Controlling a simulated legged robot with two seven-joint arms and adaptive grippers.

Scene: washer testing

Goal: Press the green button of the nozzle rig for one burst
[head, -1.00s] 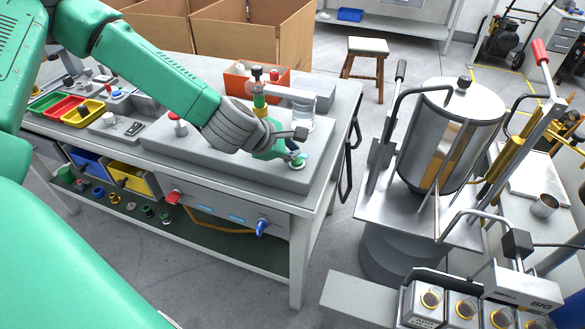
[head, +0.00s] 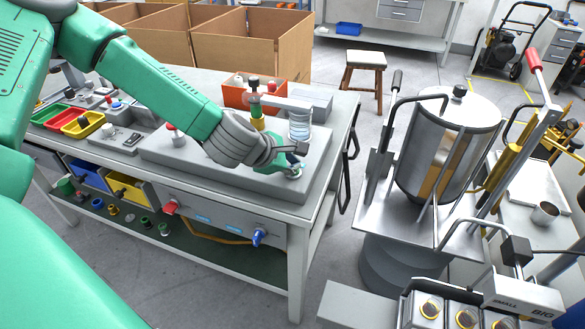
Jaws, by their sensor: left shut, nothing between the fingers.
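The nozzle rig is a grey box (head: 175,157) on the workbench, with a brass and green nozzle post (head: 257,112) and a clear cylinder (head: 300,125) at its far side. My left gripper (head: 291,166) is shut and empty. It points down at the rig's right front corner, over the green button (head: 294,174). The fingers hide most of the button. Contact, and whether the button is pressed in, cannot be told. My right gripper is not in view.
A red knob (head: 171,128) stands on the rig's left part. An orange bin (head: 240,98) is behind it. Colored trays (head: 82,124) lie at the bench's left. A tall metal vessel (head: 450,150) stands to the right, with open floor (head: 330,225) between.

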